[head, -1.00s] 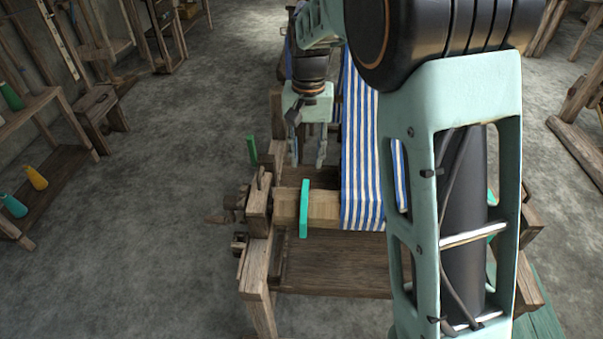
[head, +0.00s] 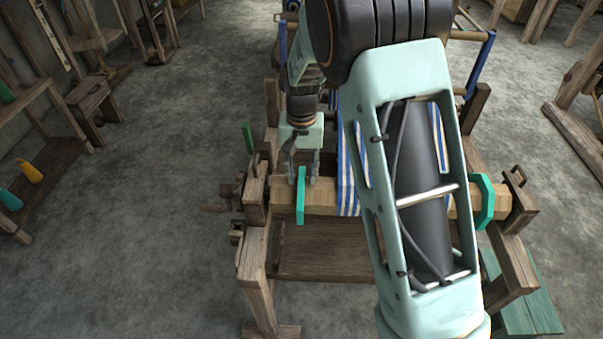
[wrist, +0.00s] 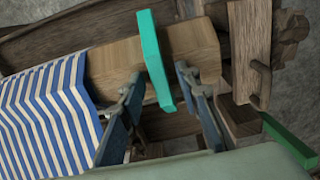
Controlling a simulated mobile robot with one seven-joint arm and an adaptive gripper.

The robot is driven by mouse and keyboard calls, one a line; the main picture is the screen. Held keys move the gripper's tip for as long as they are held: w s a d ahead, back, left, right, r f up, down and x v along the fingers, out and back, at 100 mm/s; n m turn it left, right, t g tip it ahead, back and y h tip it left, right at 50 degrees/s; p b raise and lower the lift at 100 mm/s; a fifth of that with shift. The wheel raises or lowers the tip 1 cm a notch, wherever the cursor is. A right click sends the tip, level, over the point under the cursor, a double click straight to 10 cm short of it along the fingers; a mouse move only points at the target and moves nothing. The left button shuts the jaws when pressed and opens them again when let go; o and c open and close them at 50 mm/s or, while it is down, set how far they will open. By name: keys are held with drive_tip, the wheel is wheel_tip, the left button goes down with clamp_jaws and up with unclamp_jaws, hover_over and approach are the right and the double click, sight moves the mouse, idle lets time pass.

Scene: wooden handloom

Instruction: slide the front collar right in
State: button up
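A flat teal collar (head: 301,203) sits around the square wooden beam (head: 323,197) near its left end in the head view. It also shows in the wrist view (wrist: 155,58), upright across the beam. A second teal collar (head: 485,203) is near the beam's right end. My gripper (head: 303,180) is at the first collar, behind the beam. In the wrist view my gripper (wrist: 160,80) is open, with one finger on each side of the collar's lower part. Contact cannot be told.
Blue-and-white striped cloth (head: 348,190) wraps the beam to the right of the first collar. A wooden post (head: 255,192) stands at the beam's left end. A green bar (head: 248,137) is behind that post. My arm hides the beam's middle right.

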sight(330, 184)
clamp_jaws()
idle(0.3)
drive_tip(key=d, duration=0.7)
drive_tip(key=shift+s+d+b, duration=0.1)
drive_tip(key=shift+d+b, duration=0.15)
drive_tip(key=shift+b, duration=0.1)
unclamp_jaws()
drive_tip(key=shift+d, duration=0.1)
